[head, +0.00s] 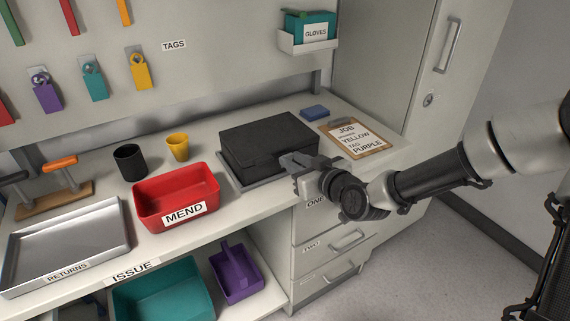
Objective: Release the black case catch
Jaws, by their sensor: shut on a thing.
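The black case (266,142) sits closed on a grey tray or mat at the right part of the worktop. My gripper (297,168) is at the front right corner of the case, its fingers against or just in front of the case's front side. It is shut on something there. The catch itself is hidden behind my gripper, so I cannot see its state.
A red MEND bin (177,195) stands left of the case, with a black cup (130,162) and a yellow cup (178,147) behind it. A clipboard (356,138) and blue block (314,112) lie to the right. A metal RETURNS tray (70,243) is far left.

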